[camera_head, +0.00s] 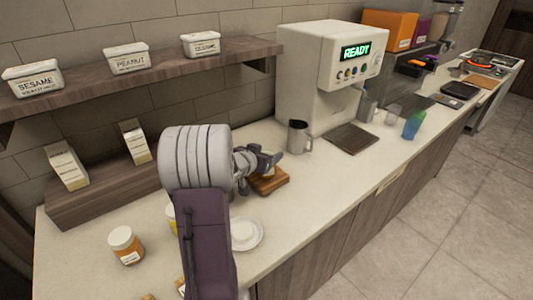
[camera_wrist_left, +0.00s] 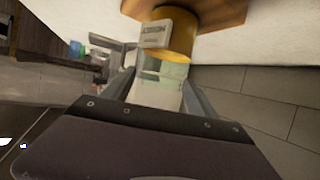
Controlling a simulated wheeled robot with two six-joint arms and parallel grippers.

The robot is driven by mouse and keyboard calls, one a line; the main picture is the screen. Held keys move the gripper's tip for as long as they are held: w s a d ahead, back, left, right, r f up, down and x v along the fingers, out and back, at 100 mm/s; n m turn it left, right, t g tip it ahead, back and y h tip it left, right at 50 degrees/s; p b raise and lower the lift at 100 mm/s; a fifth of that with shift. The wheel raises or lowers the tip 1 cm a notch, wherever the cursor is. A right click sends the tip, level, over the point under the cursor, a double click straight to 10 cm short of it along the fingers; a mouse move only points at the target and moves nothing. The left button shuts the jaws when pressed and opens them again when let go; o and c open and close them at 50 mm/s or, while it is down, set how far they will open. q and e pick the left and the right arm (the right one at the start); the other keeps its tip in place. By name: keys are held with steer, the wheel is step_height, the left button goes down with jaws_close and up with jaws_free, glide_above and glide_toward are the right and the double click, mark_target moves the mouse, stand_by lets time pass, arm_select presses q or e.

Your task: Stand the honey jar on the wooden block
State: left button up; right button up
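The wooden block (camera_head: 277,184) lies on the counter in front of the coffee machine; its brown face also shows at the top of the left wrist view (camera_wrist_left: 228,12). My left gripper (camera_head: 264,163) is over the block. In the left wrist view an amber jar with a pale label, which I take as the honey jar (camera_wrist_left: 181,45), is between my left gripper's fingers (camera_wrist_left: 160,85), which lie close along both sides of its clear upper part. Its amber end is at the block; I cannot tell if it touches. My right gripper is not in view.
An orange-brown jar (camera_head: 126,248) stands at the left, and a white saucer (camera_head: 256,246) lies at the front. A steel pitcher (camera_head: 299,137) stands just behind the block, near the coffee machine (camera_head: 318,62). A wooden rack (camera_head: 100,192) stands against the wall.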

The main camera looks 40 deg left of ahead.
arm_select(q)
steer(key=shift+s+r, duration=0.15)
steer(key=shift+r, duration=0.2)
steer(key=p+v, duration=0.3)
steer(key=v, duration=0.8)
steer(key=shift+s, duration=0.3)
